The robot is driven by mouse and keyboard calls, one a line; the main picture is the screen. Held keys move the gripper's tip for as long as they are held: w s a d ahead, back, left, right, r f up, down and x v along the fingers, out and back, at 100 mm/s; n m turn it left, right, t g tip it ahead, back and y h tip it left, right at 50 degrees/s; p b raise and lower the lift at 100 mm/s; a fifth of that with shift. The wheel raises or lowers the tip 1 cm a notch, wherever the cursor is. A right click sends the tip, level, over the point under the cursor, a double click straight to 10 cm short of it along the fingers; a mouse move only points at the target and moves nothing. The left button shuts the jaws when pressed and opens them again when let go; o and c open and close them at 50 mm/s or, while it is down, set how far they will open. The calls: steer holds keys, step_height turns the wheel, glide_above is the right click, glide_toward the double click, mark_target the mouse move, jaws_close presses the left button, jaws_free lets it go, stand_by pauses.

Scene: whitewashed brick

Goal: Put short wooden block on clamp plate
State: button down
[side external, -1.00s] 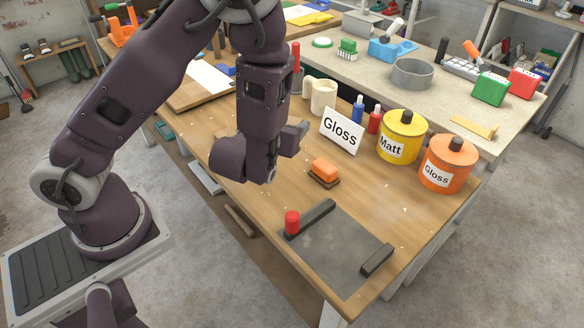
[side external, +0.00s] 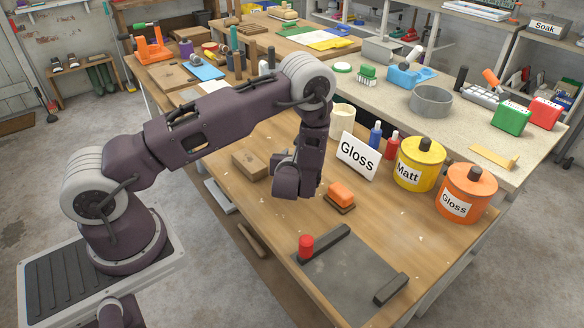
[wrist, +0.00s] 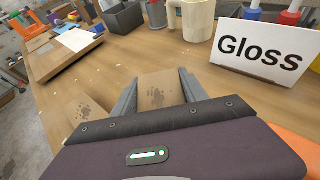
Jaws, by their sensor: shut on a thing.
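My gripper (wrist: 158,97) is shut on a stained, light-brown wooden block (wrist: 157,88), which shows between its two grey fingers in the wrist view. In the side view my gripper (side external: 281,159) is above the bench, behind and left of the orange brush, and the held block cannot be made out. A second wooden block (side external: 250,164) lies on the bench to the left; it also shows in the wrist view (wrist: 90,107). I cannot tell which is shorter. The grey clamp plate (side external: 345,279) lies at the front of the bench, with two dark bars and a red knob, bare between the bars.
The orange brush (side external: 341,192) lies between my gripper and the plate. The Gloss sign (side external: 357,155), yellow Matt can (side external: 419,166) and orange Gloss can (side external: 466,194) stand to the right. A cream mug (wrist: 196,20) stands behind. The bench left of the plate is clear.

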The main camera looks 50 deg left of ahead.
step_height(320, 180, down, 5)
steer(key=shift+r, duration=0.15)
steer(key=c, duration=0.6)
jaws_free()
